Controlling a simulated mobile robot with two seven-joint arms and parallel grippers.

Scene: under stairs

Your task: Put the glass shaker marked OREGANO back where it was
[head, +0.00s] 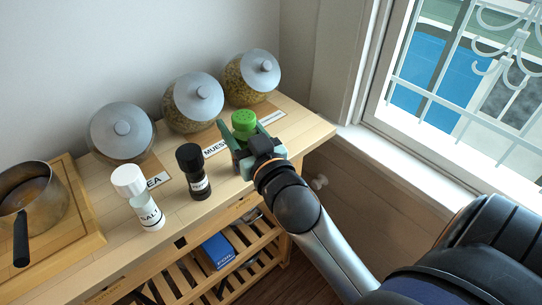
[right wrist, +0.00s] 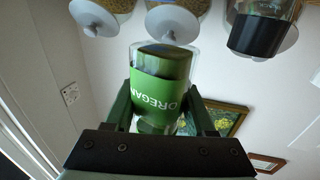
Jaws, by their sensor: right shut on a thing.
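The OREGANO shaker, with a green cap (head: 244,120) and a green label (right wrist: 158,96), is between the fingers of my right gripper (head: 241,146). In the right wrist view the gripper (right wrist: 165,112) is shut on the shaker, one finger on each side. In the head view it is at the right part of the wooden counter, right of the pepper shaker. The fingers hide its lower part, so I cannot tell whether its base touches the counter. The SALT shaker (head: 140,200) and black-capped pepper shaker (head: 194,172) stand along the front edge. My left gripper is not in view.
Three lidded glass jars (head: 122,133) (head: 193,103) (head: 252,77) stand behind on the counter (head: 305,130), with name labels before them. A pan (head: 32,197) sits on a board at left. A window (head: 440,90) is at right.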

